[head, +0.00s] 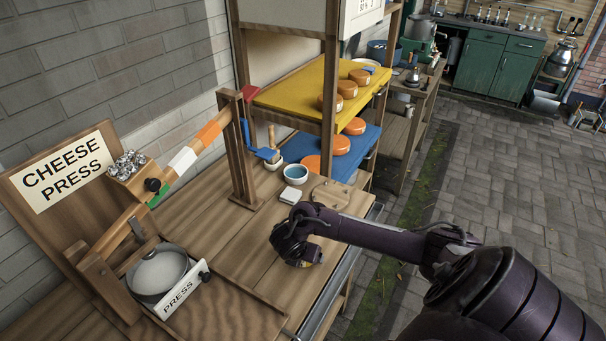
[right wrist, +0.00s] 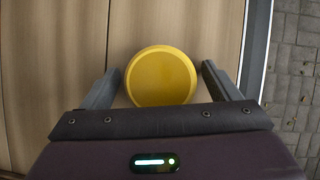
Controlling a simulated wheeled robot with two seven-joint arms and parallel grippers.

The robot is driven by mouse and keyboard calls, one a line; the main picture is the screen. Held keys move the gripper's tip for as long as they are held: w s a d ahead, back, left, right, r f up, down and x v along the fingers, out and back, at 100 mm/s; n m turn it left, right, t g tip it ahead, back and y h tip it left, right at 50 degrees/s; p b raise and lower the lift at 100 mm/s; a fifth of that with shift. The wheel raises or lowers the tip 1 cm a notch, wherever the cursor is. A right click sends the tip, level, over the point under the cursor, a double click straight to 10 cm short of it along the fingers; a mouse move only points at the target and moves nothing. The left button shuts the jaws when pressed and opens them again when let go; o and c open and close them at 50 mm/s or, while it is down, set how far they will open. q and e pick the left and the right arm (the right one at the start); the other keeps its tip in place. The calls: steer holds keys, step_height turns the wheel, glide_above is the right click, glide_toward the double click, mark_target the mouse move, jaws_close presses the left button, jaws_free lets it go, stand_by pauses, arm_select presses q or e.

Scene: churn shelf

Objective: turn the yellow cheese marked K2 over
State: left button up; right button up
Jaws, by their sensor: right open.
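A round yellow cheese (right wrist: 161,77) lies flat on the wooden bench top in the right wrist view. No K2 mark is visible on its upper face. My right gripper (right wrist: 161,69) is open, with one finger on each side of the cheese and a gap showing at both sides. I cannot tell how high the fingers are above the wood. My left gripper is not in view.
The cheese press with its pot (head: 157,272) stands left. A white block (head: 290,197), a blue-white bowl (head: 295,174) and a wooden board (head: 329,192) lie behind the gripper. Orange cheeses sit on the yellow shelf (head: 300,88) and blue shelf (head: 300,146). The bench drops off at right.

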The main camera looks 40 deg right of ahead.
steer(key=p+v, duration=0.3)
steer(key=v, duration=0.5)
steer(key=shift+p, duration=0.4)
steer(key=shift+f, duration=0.1)
